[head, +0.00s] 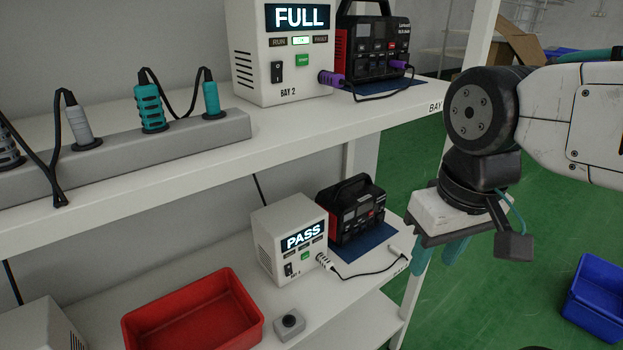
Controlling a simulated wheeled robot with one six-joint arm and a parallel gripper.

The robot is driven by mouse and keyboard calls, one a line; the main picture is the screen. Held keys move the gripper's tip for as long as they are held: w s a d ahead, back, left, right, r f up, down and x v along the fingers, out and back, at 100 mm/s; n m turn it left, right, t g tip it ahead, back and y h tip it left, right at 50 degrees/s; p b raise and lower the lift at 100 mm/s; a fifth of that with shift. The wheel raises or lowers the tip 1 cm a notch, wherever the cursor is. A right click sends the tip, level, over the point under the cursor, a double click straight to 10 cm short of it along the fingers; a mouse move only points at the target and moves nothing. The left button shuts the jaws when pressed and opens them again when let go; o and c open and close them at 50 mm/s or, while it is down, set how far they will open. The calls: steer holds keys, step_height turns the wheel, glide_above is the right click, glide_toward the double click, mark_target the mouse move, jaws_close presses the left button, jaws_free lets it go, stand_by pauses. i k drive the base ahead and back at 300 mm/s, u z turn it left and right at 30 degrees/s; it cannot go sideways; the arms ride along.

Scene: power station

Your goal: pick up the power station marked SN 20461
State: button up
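One black and red power station (380,45) with a top handle stands on the upper shelf, right of the white Bay 2 unit. A purple plug is on a cable beside it. A second black and red power station (352,210) stands on a blue mat on the lower shelf, right of the white unit reading PASS. I cannot read a serial number on either one. My gripper (437,256) hangs at the right, pointing down in front of the shelves, clear of both. Its teal fingers are apart with nothing seen between them; their tips are partly hidden.
The Bay 2 unit (288,58) reads FULL. The PASS unit (290,240) has a cable running along the lower shelf. A red bin (195,312) and a grey button box (289,323) are on the lower shelf. A grey plug strip (190,140) lies above. A blue bin (598,300) is on the green floor.

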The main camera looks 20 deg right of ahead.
mark_target(350, 204)
steer(key=u, duration=1.7)
steer(key=k, duration=1.05)
steer(key=z, duration=1.1)
steer(key=i, duration=0.65)
